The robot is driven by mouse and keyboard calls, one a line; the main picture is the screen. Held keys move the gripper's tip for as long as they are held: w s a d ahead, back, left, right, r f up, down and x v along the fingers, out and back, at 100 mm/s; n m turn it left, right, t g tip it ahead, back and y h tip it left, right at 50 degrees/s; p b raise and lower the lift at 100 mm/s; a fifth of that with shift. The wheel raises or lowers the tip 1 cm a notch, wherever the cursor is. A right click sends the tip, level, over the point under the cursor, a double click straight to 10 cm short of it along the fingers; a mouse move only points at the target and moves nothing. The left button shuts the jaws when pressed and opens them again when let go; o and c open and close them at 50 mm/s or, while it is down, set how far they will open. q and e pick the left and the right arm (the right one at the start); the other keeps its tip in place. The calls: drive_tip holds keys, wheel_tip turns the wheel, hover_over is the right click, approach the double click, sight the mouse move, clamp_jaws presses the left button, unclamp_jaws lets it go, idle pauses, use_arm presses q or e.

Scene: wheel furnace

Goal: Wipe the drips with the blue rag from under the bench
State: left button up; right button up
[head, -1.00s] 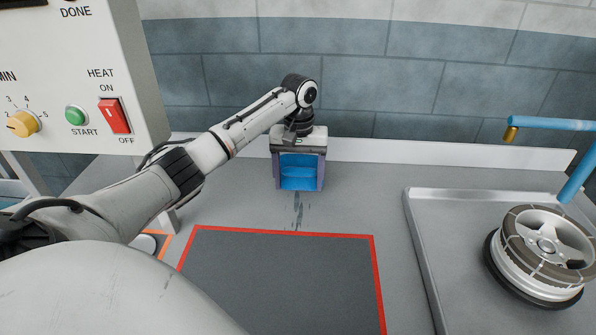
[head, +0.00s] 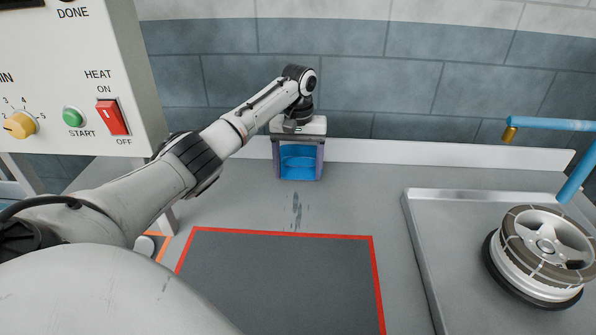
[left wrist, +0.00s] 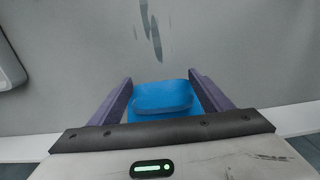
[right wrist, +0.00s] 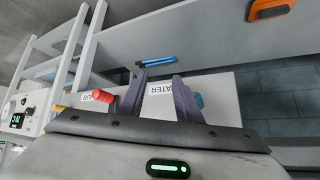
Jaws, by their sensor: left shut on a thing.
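My left gripper (head: 298,178) is shut on the blue rag (head: 298,162), near the back of the bench. The rag also shows between the fingers in the left wrist view (left wrist: 161,98). Dark drips (head: 297,208) streak the grey bench top between the rag and the red-edged dark mat; they also show in the left wrist view (left wrist: 150,28). The rag is beyond the drips, toward the wall, and they are uncovered. My right gripper (right wrist: 158,82) shows only in the right wrist view, with its fingers apart and nothing seen between them.
A red-edged dark mat (head: 285,280) lies in front of the drips. A grey tray (head: 428,250) with a wheel (head: 545,248) is at right, by a blue pipe (head: 550,123). The control box (head: 75,75) stands at left. A white upstand (head: 440,154) runs along the back.

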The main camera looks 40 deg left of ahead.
use_arm(q)
drive_tip(key=shift+r, duration=2.55)
drive_tip(key=shift+r, duration=0.1)
drive_tip(key=shift+r, duration=1.4)
drive_tip(key=shift+d, duration=0.1)
